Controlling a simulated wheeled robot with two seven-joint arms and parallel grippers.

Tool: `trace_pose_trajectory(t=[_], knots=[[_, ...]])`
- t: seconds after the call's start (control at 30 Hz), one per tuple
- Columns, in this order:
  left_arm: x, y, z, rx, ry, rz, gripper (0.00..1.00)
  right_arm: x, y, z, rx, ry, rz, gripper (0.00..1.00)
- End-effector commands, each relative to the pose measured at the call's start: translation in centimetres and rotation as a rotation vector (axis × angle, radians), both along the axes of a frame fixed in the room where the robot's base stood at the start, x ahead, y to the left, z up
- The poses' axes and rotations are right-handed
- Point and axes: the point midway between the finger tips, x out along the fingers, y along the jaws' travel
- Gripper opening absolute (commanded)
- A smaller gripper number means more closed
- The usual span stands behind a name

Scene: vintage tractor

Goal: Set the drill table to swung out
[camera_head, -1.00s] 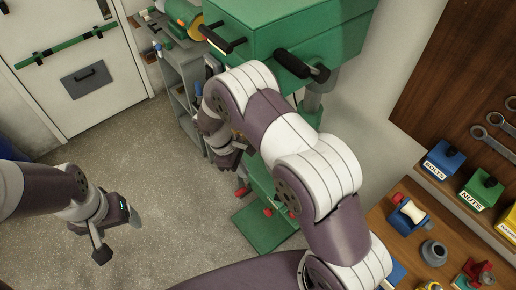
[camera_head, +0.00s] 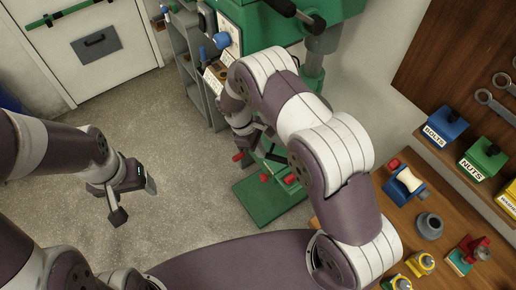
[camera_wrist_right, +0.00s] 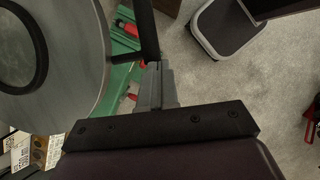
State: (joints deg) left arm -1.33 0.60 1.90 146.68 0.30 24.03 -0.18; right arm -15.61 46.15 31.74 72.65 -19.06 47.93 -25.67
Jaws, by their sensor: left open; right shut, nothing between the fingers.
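The green drill press (camera_head: 265,22) stands at the back, with its column and its green base (camera_head: 258,200) on the floor. A round grey plate with a dark ring, which looks like the drill table (camera_wrist_right: 85,85), fills the left of the right wrist view. In the head view my right arm hides most of it. My right gripper (camera_wrist_right: 155,85) is shut and empty, just right of the plate's edge. A black rod (camera_wrist_right: 146,30) is close to its fingers; I cannot tell whether they touch. My left gripper (camera_head: 135,202) is open and empty over the bare floor, away from the press.
A grey shelf unit (camera_head: 196,75) stands left of the press. A wooden bench (camera_head: 385,235) with small parts and labelled boxes, including bolts (camera_head: 443,126) and nuts (camera_head: 484,159), is on the right.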

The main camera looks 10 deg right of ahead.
Motion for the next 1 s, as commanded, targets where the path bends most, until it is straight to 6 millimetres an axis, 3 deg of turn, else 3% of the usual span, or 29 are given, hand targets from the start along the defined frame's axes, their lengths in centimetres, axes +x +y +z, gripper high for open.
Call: trace_pose_trajectory(t=[0.33,0.53,0.73,1.0], knots=[[0.0,0.0,0.2,0.0,0.0,0.0,0.76,-0.3,-0.4,0.0,-0.003,0.001,0.009,0.0],[0.0,0.0,1.3,0.0,0.0,0.0,0.76,-3.2,-4.2,0.2,-0.008,0.002,0.1,0.0],[0.0,0.0,1.1,0.0,0.0,0.0,0.76,-5.9,-8.1,-0.2,-0.003,0.0,0.131,0.0],[0.0,0.0,1.1,0.0,0.0,0.0,0.76,-7.2,-9.7,-0.3,-0.001,0.003,0.132,0.0]])
